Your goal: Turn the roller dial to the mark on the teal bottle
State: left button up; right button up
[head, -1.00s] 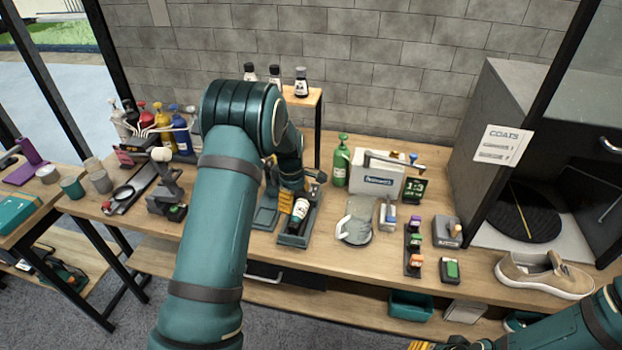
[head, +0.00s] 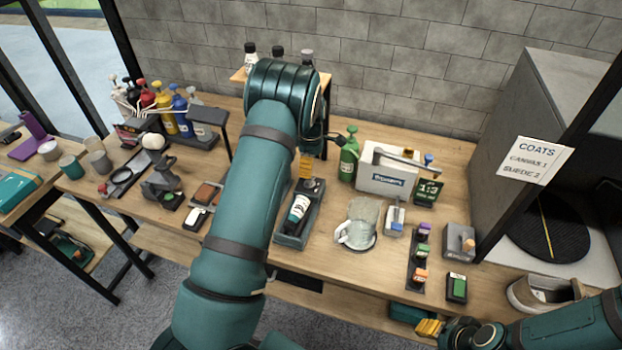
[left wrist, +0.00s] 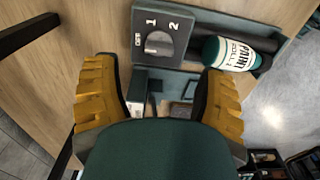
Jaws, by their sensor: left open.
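The roller dial (left wrist: 158,43) is a grey knob on a dark plate marked OFF, 1 and 2 in the left wrist view. I cannot tell surely which mark it points to. The teal and white bottle (left wrist: 232,53) lies in the roller tray beside the dial plate; it also shows in the head view (head: 298,209). The turned-away label reads only in part, and no number is visible on it. My left gripper (left wrist: 163,98) is open and empty, its yellow fingers apart, with the dial ahead between them. My right gripper (head: 440,328) is low at right, its finger gap unclear.
A sign (head: 535,160) reads COATS, CANVAS 1, SUEDE 2. A green bottle (head: 349,155), a white box (head: 388,181) and a glass jug (head: 360,225) stand right of the roller tray. A lamp and pump bottles stand left. A shoe (head: 545,292) is at far right.

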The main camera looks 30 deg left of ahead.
aim_at(311, 179)
pick_arm(q)
notch_tip(311, 179, down, 7)
jog(key=shift+r, duration=0.2)
jog(key=c, duration=1.2)
